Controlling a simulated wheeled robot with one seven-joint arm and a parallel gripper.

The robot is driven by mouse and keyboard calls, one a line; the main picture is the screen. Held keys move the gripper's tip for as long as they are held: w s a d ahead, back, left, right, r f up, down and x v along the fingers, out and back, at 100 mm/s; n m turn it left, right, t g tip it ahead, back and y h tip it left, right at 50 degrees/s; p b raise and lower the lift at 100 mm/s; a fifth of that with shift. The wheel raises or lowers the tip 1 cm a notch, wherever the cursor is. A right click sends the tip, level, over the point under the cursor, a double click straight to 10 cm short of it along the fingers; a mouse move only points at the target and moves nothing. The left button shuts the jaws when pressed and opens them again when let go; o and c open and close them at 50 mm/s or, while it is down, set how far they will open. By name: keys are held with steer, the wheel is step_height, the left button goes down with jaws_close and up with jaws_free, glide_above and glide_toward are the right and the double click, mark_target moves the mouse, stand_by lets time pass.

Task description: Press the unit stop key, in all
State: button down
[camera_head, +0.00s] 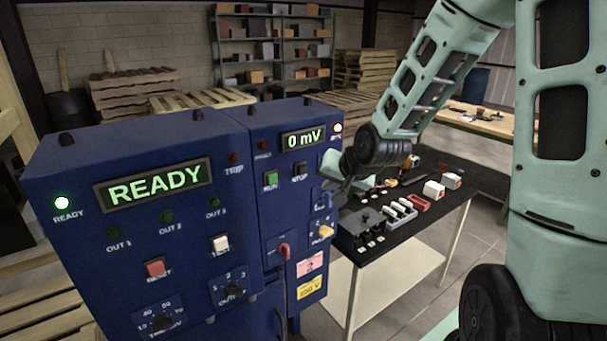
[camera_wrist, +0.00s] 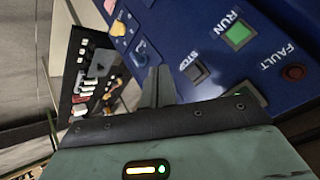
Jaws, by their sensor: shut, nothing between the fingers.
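The unit stop key is a dark square key labelled STOP (camera_head: 300,168) on the right-hand section of the blue cabinet, right of the green RUN key (camera_head: 270,179). In the wrist view the stop key (camera_wrist: 197,72) is just right of my fingertips, with the green RUN key (camera_wrist: 238,36) beyond it. My gripper (camera_head: 328,172) is in front of the cabinet's right side, close to the stop key. In the wrist view my gripper (camera_wrist: 158,72) is shut and empty. Its tips look apart from the key, though the depth gap is hard to judge.
The display (camera_head: 303,138) reads 0 mV; the larger display (camera_head: 155,185) reads READY. A red FAULT lamp (camera_wrist: 293,72) sits near RUN. Blue and yellow knobs are below the stop key. A black-topped table (camera_head: 440,205) with small parts stands right of the cabinet.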

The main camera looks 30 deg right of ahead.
mark_target(304, 174)
steer(key=w+b, duration=0.3)
steer(key=w, duration=0.3)
steer(key=shift+w+a, duration=0.15)
steer(key=shift+w, duration=0.25)
steer(key=shift+w, duration=0.1)
stand_by(1.6)
steer(key=shift+w, duration=0.3)
steer(key=shift+w+b, duration=0.3)
steer(key=shift+w, duration=0.2)
stand_by(0.8)
steer(key=shift+s, duration=0.9)
